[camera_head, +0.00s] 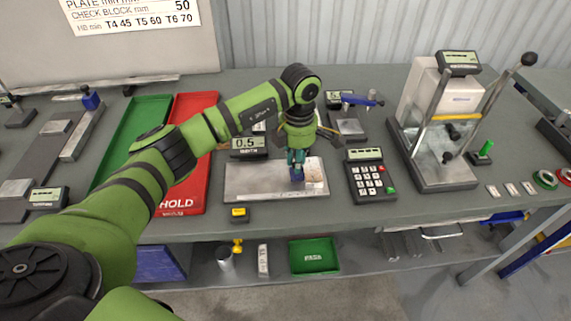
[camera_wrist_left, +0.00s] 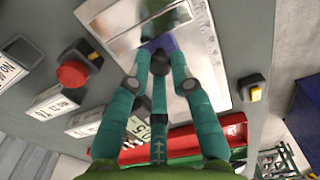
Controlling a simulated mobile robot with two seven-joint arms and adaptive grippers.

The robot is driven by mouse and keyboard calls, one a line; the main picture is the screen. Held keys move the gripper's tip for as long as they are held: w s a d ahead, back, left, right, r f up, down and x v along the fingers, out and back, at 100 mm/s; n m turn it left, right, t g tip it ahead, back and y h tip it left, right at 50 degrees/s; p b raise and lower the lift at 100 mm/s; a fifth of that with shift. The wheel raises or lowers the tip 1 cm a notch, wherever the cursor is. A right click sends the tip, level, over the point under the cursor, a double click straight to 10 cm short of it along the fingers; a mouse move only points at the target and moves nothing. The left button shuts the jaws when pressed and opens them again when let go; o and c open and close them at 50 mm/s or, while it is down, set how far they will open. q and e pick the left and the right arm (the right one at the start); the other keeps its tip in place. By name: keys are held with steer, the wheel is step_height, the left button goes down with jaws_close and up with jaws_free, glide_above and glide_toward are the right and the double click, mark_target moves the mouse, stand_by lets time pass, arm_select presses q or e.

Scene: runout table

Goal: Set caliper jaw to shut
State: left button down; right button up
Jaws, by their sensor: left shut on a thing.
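My left gripper (camera_head: 297,168) reaches down over a flat silver metal plate (camera_head: 250,190) in the middle of the bench. Its teal fingers are shut on a small blue knob (camera_head: 297,177) above the plate. The knob also shows between the fingertips in the left wrist view (camera_wrist_left: 158,44). A display unit (camera_head: 248,147) reading 0.5 stands behind the plate. I cannot tell for sure which part is the caliper jaw, as the fingers hide much of the knob and its base. My right gripper is out of view.
A red tray (camera_head: 182,197) and a green tray (camera_head: 128,135) lie to the left. A keypad box (camera_head: 370,178) stands close on the right, with a framed test stand (camera_head: 440,165) beyond. A small yellow-topped block (camera_head: 239,214) sits at the front edge.

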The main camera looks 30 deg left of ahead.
arm_select(q)
steer(key=shift+d, duration=0.2)
steer(key=c, duration=1.2)
jaws_free()
steer(key=shift+o, duration=0.5)
steer(key=shift+w+d, duration=0.15)
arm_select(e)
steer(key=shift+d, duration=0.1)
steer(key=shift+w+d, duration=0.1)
arm_select(q)
step_height(320, 180, up, 12)
